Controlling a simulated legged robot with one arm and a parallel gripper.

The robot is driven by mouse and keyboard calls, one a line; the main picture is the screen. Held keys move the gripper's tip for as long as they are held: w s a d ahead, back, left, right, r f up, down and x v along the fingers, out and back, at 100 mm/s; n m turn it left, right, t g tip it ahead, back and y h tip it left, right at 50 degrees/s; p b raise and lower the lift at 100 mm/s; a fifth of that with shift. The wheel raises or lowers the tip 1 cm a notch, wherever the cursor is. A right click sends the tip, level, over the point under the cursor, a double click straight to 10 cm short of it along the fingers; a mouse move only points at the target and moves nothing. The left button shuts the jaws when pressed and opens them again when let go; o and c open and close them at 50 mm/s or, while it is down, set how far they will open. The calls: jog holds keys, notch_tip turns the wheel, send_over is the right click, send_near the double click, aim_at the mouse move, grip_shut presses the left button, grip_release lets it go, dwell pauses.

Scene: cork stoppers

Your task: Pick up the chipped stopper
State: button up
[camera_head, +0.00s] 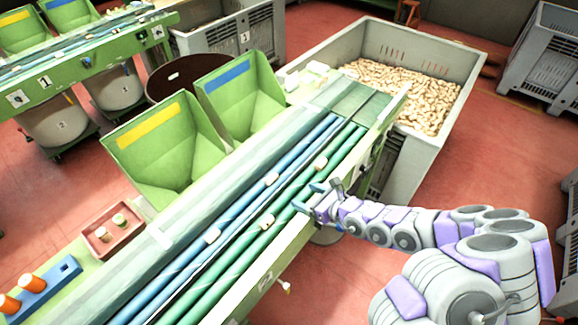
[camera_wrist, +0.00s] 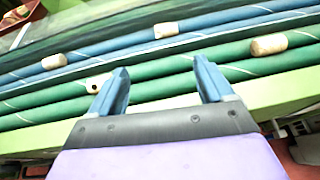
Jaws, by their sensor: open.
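A pale cork stopper with a dark notch, which looks like the chipped stopper (camera_head: 267,221), lies on the green rollers. It also shows in the wrist view (camera_wrist: 95,85), just left of my left finger. My gripper (camera_head: 307,196) is open and empty at the near edge of the green rollers. In the wrist view, its blue fingers (camera_wrist: 161,68) stand apart with bare green roller beyond them. Another stopper (camera_head: 321,163) lies farther up the green rollers, at the right in the wrist view (camera_wrist: 268,44). Two more, an upper (camera_head: 271,178) and a lower (camera_head: 212,235), lie on the blue rollers.
A reddish tray (camera_head: 83,232) holding two small stoppers sits left of the rollers. A blue rack (camera_head: 60,284) holds orange-capped items. Green bins (camera_head: 165,150) stand behind the rollers. A large grey crate (camera_head: 440,48) of corks stands beyond the far end.

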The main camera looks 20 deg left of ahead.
jog(key=x, duration=0.1)
jog(key=b+x, duration=0.1)
jog(key=x, duration=0.1)
jog(key=shift+w+f, duration=0.3)
jog(key=shift+w, duration=0.1)
jog(key=b, duration=0.2)
send_near(273, 179)
jog(key=a+f, duration=0.2)
jog(key=a, duration=0.1)
jog(key=shift+w, duration=0.35)
jog(key=shift+w+a+f+b, duration=0.25)
jog(key=shift+w+a+b, duration=0.15)
jog(key=shift+w+a, duration=0.2)
jog(key=b+x, duration=0.1)
jog(key=x, duration=0.2)
jog(key=shift+w+a+r, duration=0.1)
jog(key=shift+w+a, duration=0.25)
jog(key=shift+a, duration=0.2)
jog(key=shift+d, duration=0.1)
